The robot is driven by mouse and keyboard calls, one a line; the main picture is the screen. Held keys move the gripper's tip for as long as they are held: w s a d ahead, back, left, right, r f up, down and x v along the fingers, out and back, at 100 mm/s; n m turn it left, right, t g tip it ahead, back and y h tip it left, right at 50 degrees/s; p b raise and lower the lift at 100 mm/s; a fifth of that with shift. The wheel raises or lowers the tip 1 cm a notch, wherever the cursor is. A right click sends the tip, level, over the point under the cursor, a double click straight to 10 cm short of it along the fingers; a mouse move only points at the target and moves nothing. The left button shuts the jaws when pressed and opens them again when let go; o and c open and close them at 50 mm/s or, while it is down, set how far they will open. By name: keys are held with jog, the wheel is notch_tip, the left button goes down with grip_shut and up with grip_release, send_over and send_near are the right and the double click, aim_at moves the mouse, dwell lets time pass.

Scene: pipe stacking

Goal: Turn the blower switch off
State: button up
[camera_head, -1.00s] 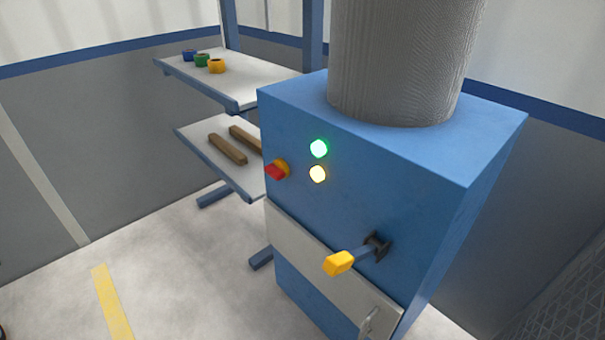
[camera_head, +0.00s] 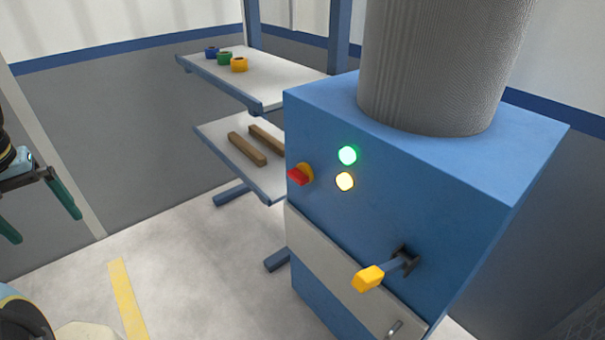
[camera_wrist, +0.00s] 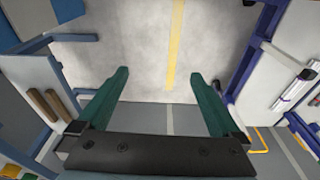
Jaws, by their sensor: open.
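The blower is a blue cabinet (camera_head: 420,165) with a thick grey ribbed duct on top. A red rotary switch (camera_head: 299,175) on a yellow base sits on its front face at the left. Beside it a green lamp (camera_head: 347,155) and a yellow-white lamp (camera_head: 345,181) are both lit. A lever with a yellow handle (camera_head: 369,278) sticks out lower on the front. My gripper (camera_head: 40,220) is at the far left of the head view, well apart from the switch. Its green fingers are spread and empty; they also show in the wrist view (camera_wrist: 160,92).
A blue-framed shelf stands left of the cabinet. Its upper board (camera_head: 270,72) holds blue, green and yellow rings; its lower board (camera_head: 212,138) holds two brown bars. The floor (camera_head: 195,265) before the cabinet is clear, with a yellow stripe (camera_head: 127,300).

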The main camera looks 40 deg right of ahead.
aim_at(293, 179)
jog(key=w+d+f+m+t+h+b, duration=0.1)
jog(key=w+d+f+m+t+b, duration=0.15)
jog(key=w+d+f+m, duration=0.5)
jog(key=w+d+f+m+h+b, duration=0.25)
jog(key=d+f+m+h, duration=0.35)
jog(key=d, duration=0.6)
jog(key=s+d+f+m+g+h+b, duration=0.1)
jog(key=s+d+m+g+h, duration=0.15)
jog(key=s+d+h, duration=0.55)
jog(key=s+d+f+m+g+h+b, duration=0.1)
jog(key=s+d+g+h, duration=0.35)
jog(key=d, duration=0.75)
jog(key=shift+t+y, duration=0.85)
jog(key=shift+t, duration=0.1)
jog(key=d, duration=0.3)
jog(key=s+d+p, duration=0.1)
jog(key=d, duration=0.3)
jog(key=d+p, duration=0.1)
jog(key=d, duration=0.2)
jog(key=shift+s+d+f, duration=0.1)
jog(key=shift+s+d, duration=0.05)
jog(key=shift+s, duration=0.15)
jog(key=shift+c, duration=0.4)
jog(key=c, duration=1.2)
